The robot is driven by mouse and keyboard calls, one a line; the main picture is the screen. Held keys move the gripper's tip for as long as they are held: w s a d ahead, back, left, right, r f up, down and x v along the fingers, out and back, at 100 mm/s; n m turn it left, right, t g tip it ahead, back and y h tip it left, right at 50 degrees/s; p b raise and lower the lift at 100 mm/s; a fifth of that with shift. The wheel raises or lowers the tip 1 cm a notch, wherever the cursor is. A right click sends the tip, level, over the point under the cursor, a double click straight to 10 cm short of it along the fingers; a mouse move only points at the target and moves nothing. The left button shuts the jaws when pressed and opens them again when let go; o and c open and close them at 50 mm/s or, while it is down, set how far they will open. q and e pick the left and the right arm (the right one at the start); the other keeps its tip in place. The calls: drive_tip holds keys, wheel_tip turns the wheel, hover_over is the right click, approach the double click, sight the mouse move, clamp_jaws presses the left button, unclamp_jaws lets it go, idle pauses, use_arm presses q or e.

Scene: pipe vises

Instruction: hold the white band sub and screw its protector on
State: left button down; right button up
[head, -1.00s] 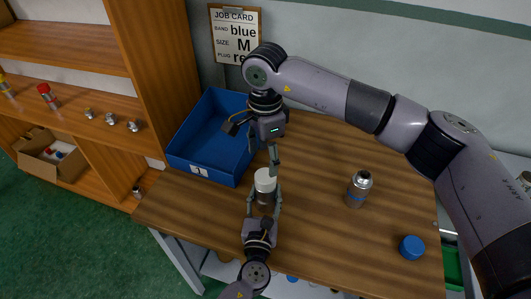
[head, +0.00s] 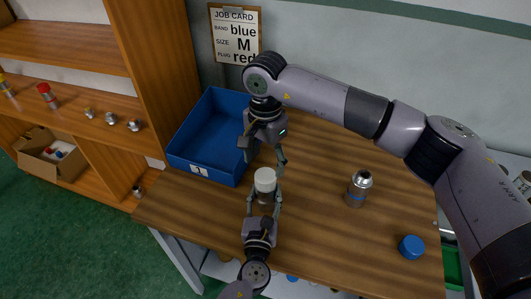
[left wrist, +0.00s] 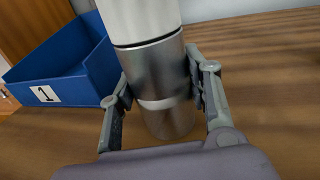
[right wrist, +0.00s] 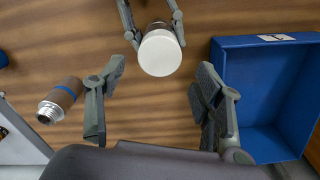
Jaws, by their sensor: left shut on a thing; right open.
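The white band sub (head: 265,197) is a metal cylinder standing upright on or just above the wooden table. Its pale band shows low on the body in the left wrist view (left wrist: 163,104). A white protector (head: 265,178) sits on its top end, with a thin dark line at the joint (left wrist: 148,40). My left gripper (head: 264,199) is shut around the sub's body from the near side. My right gripper (head: 264,156) is open and empty, above and behind the protector. In the right wrist view the round white protector (right wrist: 160,53) lies beyond the spread fingers, apart from them.
A blue bin (head: 212,137) labelled 1 stands at the back left. A blue-band sub (head: 358,189) stands to the right, and a blue protector (head: 411,247) lies at the front right. A job card (head: 236,36) hangs on the wall. The table between is clear.

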sight(266, 175)
drive_tip(key=shift+f, duration=3.1)
drive_tip(key=shift+c, duration=0.4)
